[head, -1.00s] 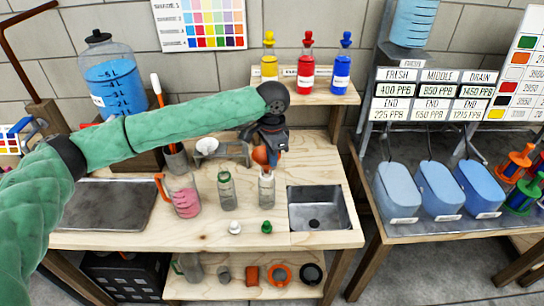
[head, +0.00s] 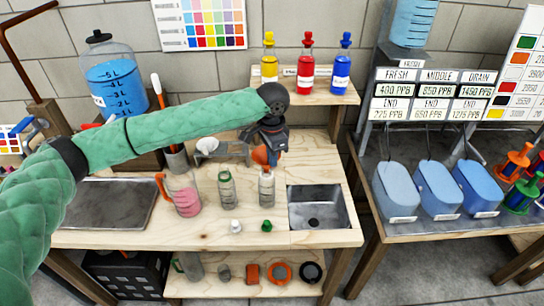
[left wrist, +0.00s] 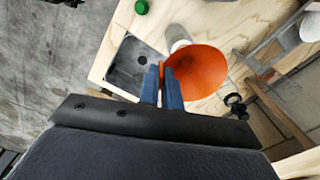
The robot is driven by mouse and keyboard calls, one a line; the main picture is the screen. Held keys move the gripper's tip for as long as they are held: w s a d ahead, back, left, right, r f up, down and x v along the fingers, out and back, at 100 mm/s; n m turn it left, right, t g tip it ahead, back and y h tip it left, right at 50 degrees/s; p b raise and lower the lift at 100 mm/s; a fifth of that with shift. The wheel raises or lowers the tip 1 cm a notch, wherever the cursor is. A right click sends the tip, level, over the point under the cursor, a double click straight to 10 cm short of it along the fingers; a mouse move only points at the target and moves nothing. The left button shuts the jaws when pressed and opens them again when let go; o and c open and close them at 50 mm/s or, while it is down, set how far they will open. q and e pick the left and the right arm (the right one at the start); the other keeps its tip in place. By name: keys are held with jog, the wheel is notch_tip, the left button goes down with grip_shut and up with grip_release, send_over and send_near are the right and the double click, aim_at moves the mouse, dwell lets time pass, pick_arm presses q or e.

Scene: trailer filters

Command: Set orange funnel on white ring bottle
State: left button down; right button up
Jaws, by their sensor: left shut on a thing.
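My left gripper (head: 273,151) is shut on the orange funnel (head: 260,155), holding it by its rim side above the bench. The funnel shows large in the left wrist view (left wrist: 203,72), beside the blue fingers (left wrist: 164,84). The white ring bottle (head: 266,188) stands upright on the bench, just below the funnel in the head view. In the left wrist view part of a bottle (left wrist: 178,36) shows past the funnel's edge. The funnel's spout is hidden, so I cannot tell whether it touches the bottle. My right gripper is not in view.
A green-ringed bottle (head: 227,190) stands left of the white one, then a pink-filled jug (head: 184,196). A white cap (head: 235,226) and a green cap (head: 267,226) lie in front. A sink (head: 318,207) is to the right. A raised shelf (head: 310,98) with colored bottles stands behind.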

pick_arm(q)
jog(key=shift+f, duration=0.75)
jog(key=c, duration=1.9)
grip_release()
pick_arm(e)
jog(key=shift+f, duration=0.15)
